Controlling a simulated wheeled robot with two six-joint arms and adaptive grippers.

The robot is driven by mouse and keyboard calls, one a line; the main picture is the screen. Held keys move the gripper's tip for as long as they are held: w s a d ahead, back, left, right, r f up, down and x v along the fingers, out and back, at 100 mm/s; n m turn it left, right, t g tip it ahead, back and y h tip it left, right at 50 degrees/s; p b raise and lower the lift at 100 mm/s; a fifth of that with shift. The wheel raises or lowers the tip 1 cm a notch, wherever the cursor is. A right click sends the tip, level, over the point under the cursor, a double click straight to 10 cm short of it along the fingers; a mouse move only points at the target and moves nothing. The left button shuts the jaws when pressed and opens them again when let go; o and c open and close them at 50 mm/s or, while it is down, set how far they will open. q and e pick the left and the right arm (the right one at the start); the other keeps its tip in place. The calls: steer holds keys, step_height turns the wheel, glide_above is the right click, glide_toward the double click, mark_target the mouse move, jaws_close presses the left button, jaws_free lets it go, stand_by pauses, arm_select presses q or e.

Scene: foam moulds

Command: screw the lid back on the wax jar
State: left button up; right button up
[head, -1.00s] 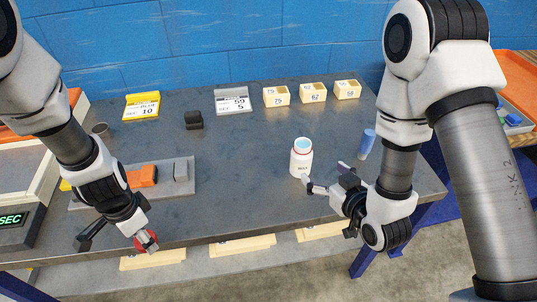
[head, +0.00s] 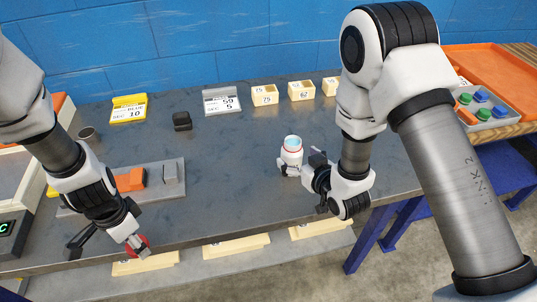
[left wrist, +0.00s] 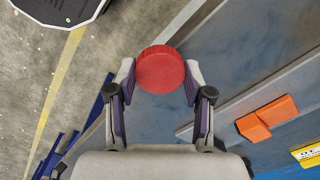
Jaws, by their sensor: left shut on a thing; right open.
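The wax jar (head: 291,154) is white and stands upright on the grey table, its open top showing pale blue inside a thin reddish ring. My right gripper (head: 290,169) is open at the jar's lower part, with a finger visible on its left side; contact cannot be told. My left gripper (head: 137,246) is shut on the red lid (head: 146,240), near the table's front edge, well left of the jar. In the left wrist view, the round red lid (left wrist: 160,70) sits between the two fingertips of my left gripper (left wrist: 160,80).
A grey tray (head: 90,204) with orange blocks (head: 130,180) lies behind my left gripper. A black block (head: 182,121), yellow sign (head: 129,109), grey sign (head: 221,101) and pale numbered blocks (head: 265,95) stand along the back. The table between lid and jar is clear.

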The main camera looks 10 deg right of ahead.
mark_target(297, 157)
arm_select(q)
steer(key=shift+r+p, duration=0.3)
steer(key=shift+r, duration=0.15)
arm_select(e)
steer(key=x, duration=0.4)
steer(key=shift+s, duration=0.1)
steer(key=shift+c, duration=0.3)
steer(key=c, duration=1.4)
steer(key=shift+r, duration=0.15)
